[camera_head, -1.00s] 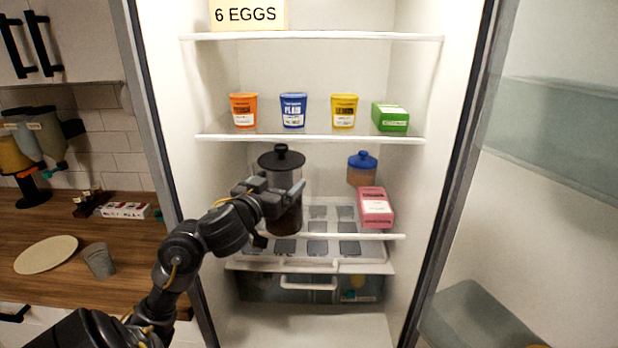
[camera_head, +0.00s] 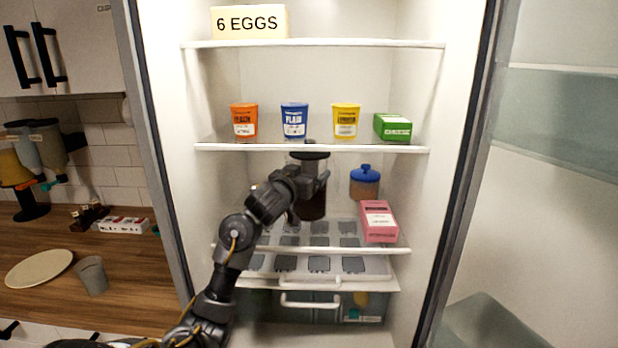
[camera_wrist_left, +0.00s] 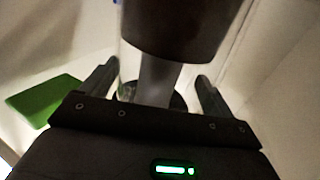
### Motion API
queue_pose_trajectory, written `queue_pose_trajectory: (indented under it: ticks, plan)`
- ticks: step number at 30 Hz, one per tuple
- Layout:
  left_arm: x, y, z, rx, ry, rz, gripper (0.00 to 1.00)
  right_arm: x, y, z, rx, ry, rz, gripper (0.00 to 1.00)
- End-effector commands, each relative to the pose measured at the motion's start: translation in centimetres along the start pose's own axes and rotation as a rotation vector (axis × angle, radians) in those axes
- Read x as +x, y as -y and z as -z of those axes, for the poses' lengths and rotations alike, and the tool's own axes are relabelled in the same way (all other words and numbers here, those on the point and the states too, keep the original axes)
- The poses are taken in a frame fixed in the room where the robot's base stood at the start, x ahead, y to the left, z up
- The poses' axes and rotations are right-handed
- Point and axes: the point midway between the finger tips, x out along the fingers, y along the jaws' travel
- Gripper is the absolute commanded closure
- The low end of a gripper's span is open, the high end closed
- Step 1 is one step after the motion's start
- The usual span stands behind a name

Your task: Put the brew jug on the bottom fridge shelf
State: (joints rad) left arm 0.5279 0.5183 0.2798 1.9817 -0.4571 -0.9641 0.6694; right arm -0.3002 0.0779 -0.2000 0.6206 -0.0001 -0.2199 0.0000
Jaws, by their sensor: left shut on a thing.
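The brew jug (camera_head: 313,204) is dark, with a black lid, and is upright in the fridge's lower shelf space, left of a blue-lidded jar. My left gripper (camera_head: 310,183) is shut on the brew jug at its side, and the arm hides part of it. In the left wrist view the jug (camera_wrist_left: 172,30) fills the top middle between the two fingers of the left gripper (camera_wrist_left: 155,85). The bottom fridge shelf (camera_head: 375,250) shows its white front edge below the jug. I cannot tell whether the jug's base touches it. My right gripper is not in view.
The blue-lidded jar (camera_head: 364,184) and a pink box (camera_head: 379,222) stand right of the jug. The shelf above (camera_head: 250,147) holds several tubs and a green box (camera_head: 393,127), close over the jug's lid. A drawer (camera_head: 310,300) lies below.

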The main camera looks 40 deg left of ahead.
Motion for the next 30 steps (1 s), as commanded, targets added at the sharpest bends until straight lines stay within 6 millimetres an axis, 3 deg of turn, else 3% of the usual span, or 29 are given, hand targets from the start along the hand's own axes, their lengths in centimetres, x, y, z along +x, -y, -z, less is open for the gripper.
queue_pose_trajectory:
  ticks: [5, 11, 23, 24, 26, 30]
  plan:
    - [1.9, 0.1, 0.3, -0.002, -0.005, 0.001, 0.78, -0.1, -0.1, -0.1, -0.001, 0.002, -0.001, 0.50]
    - [1.9, 0.0, -1.1, -0.001, -0.005, 0.001, 0.78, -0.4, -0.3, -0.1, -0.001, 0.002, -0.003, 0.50]
    - [1.9, 0.0, -1.4, -0.001, -0.006, 0.001, 0.78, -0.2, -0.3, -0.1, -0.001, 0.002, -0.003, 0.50]
    - [1.9, 0.0, -1.6, 0.001, -0.001, 0.001, 0.08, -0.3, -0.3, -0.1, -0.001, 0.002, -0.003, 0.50]
    - [1.9, 0.0, -1.6, 0.001, -0.001, 0.001, 0.00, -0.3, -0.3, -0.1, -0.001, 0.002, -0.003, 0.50]
    - [1.9, 0.0, -1.6, 0.000, -0.001, 0.001, 0.00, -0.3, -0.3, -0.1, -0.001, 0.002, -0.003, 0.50]
